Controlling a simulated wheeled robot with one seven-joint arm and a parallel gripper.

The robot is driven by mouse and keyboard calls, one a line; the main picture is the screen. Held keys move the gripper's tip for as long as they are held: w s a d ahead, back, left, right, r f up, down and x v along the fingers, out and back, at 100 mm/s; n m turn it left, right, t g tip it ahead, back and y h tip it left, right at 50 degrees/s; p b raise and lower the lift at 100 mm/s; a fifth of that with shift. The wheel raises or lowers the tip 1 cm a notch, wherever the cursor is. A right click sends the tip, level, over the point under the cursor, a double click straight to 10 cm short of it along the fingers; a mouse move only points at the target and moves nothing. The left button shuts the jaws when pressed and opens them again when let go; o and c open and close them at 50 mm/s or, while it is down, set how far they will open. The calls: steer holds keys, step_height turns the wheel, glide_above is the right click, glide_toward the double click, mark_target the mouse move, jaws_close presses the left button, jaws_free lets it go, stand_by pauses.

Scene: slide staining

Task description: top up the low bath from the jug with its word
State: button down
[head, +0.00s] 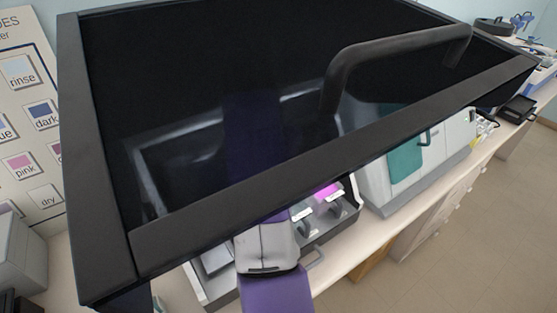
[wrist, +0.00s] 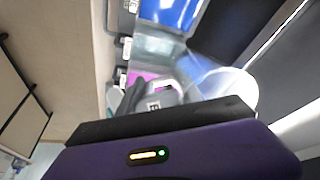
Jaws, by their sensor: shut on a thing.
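In the wrist view, my gripper (wrist: 136,96) is seen from behind its purple body, and its dark fingers are partly hidden. It appears shut on the grey jug (wrist: 168,97), which has a label with a dark mark too small to read. A pale round rim (wrist: 236,88) shows to the right; I cannot tell whether it belongs to the jug. A bath with bright blue liquid (wrist: 168,12) lies at the top. A pink bath (head: 327,190) shows below the lid in the head view. The liquid levels cannot be judged. The fingers are hidden in the head view.
A dark glass lid (head: 240,100) with a black frame and handle (head: 400,52) stands raised over the baths and hides most of them. A wall chart (head: 28,110) of colour names is at left.

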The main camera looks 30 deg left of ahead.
steer(key=shift+s+g, duration=0.2)
steer(key=shift+g, duration=0.3)
steer(key=shift+r, duration=0.1)
steer(key=g, duration=0.1)
steer(key=s+f+g, duration=0.1)
steer(key=g, duration=0.1)
steer(key=shift+s+h, duration=0.15)
steer(key=shift+h, duration=0.15)
steer(key=shift+s+d, duration=0.1)
steer(key=shift+d, duration=0.1)
stand_by(0.4)
